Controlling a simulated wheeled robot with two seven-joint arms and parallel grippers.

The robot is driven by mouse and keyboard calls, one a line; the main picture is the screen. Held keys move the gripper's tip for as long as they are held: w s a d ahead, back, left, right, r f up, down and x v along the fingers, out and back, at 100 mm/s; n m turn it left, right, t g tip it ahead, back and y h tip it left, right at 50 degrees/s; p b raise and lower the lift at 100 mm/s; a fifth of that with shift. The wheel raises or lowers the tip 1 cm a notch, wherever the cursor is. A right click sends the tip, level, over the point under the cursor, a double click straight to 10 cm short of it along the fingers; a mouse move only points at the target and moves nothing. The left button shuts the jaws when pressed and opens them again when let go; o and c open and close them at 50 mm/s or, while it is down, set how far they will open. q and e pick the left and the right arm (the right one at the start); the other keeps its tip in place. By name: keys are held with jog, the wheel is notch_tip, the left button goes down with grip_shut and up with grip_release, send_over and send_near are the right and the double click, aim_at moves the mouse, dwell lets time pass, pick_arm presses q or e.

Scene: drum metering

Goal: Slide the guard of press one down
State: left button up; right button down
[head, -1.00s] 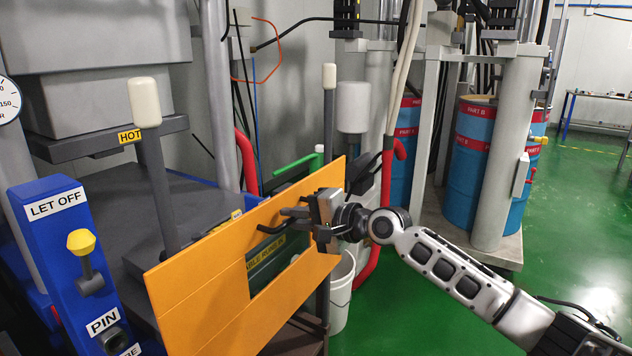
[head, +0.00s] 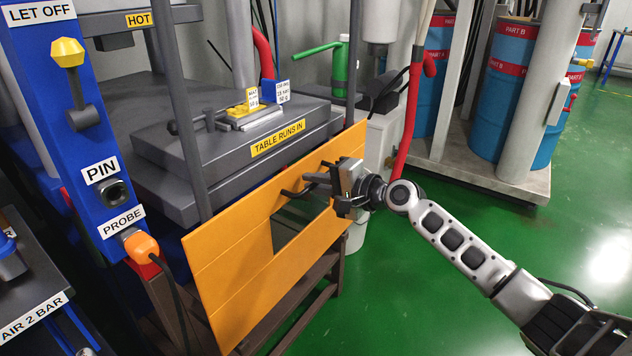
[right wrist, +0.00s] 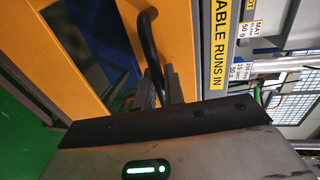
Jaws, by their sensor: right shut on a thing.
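The guard of the press is an orange panel (head: 225,285) with a rectangular window, standing tilted in the head view across the press front. Its top edge lies below the yellow "TABLE RUNS IN" label (head: 278,144). A dark bar handle (head: 292,193) sits above the window. My right gripper (head: 320,182) is shut on this handle, reaching in from the right. In the right wrist view the handle (right wrist: 149,45) runs down between the fingers (right wrist: 163,90), with the orange guard (right wrist: 178,28) behind. My left gripper is not in view.
A blue control post (head: 95,130) with a yellow knob and an orange plug stands left of the guard. The grey press table (head: 170,185) carries a small metal mould (head: 250,118). Blue drums (head: 500,110) stand behind at right. Green floor lies open at right.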

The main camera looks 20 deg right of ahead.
jog(key=shift+s+f, duration=0.1)
jog(key=shift+f, duration=0.35)
jog(key=c, duration=1.6)
grip_release()
jog(key=shift+r, duration=0.1)
jog(key=shift+v, duration=7.95)
jog(key=shift+r, duration=0.15)
